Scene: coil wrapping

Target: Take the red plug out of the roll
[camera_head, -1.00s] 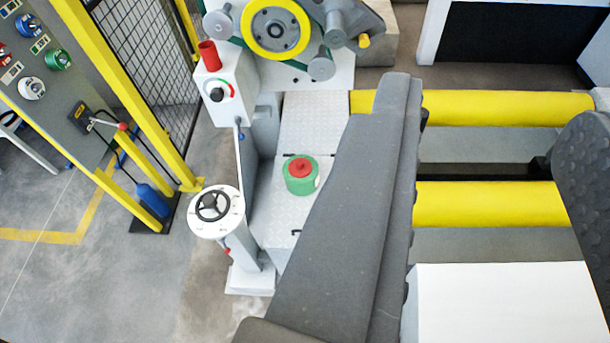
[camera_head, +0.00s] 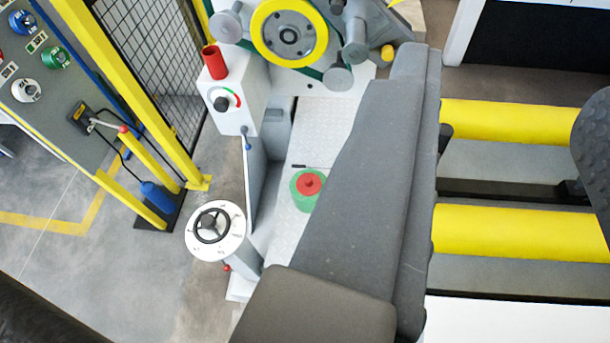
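The red plug (camera_head: 309,183) is a small red disc with a raised centre. It sits in the top of a green roll (camera_head: 300,201), which stands on the pale metal tread plate left of my gripper. My gripper (camera_head: 505,120) is open, with a wide gap between its grey fingers and nothing seen between them. Its large left finger passes in front of the roll's lower right side and hides part of it. Only the edge of the right finger shows at the right border. The gripper is apart from the plug.
A white post with a black handwheel (camera_head: 212,225) stands left of the roll. Behind it is a grey box with a red cylinder (camera_head: 212,62). A yellow-rimmed wheel (camera_head: 289,33) is at the top. Yellow rollers (camera_head: 520,122) lie right, and a yellow fence post (camera_head: 150,95) stands left.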

